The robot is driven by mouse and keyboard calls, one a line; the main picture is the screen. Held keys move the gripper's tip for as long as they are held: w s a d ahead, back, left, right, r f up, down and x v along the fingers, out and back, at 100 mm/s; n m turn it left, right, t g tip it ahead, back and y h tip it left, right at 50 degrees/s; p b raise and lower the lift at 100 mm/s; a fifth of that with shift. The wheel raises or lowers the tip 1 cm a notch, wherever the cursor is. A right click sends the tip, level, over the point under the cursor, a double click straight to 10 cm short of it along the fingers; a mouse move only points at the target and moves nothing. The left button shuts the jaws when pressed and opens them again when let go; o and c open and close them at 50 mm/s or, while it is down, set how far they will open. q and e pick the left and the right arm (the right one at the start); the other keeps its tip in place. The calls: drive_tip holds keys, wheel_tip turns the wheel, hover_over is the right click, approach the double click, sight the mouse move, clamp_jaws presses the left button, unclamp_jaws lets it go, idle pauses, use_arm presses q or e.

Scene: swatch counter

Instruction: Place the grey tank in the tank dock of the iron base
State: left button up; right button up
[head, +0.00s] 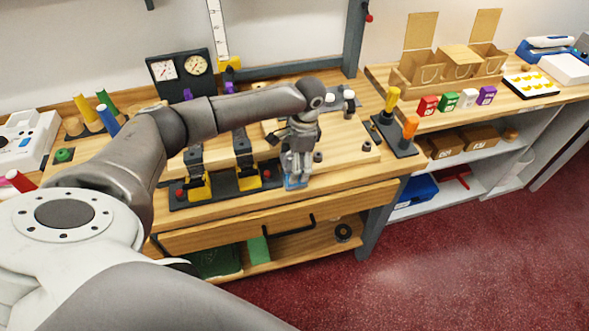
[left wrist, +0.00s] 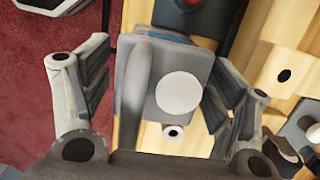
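A grey block-like object with a round white cap, which looks like the grey tank (left wrist: 140,88), lies between the fingers of my left gripper (left wrist: 160,95) in the left wrist view. The fingers stand apart on either side, with a narrow gap at the left one. In the head view my left gripper (head: 297,166) points down at the front edge of the workbench, and mostly hides the tank. A blue patch (head: 295,183) shows below its fingertips. A blue and white appliance (head: 546,44) at the far right may be the iron base; its dock cannot be made out. My right gripper is out of view.
A black clamp fixture (head: 215,196) with yellow and red parts stands just left of the gripper. A dark stand with yellow and orange handles (head: 393,138) is to the right. Colored boxes (head: 447,101), paper bags (head: 458,61) and a white box (head: 565,67) occupy the right counter.

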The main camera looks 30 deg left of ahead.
use_arm(q)
drive_tip(key=c, duration=0.9)
drive_tip(key=shift+r, duration=0.1)
drive_tip(key=shift+c, duration=0.6)
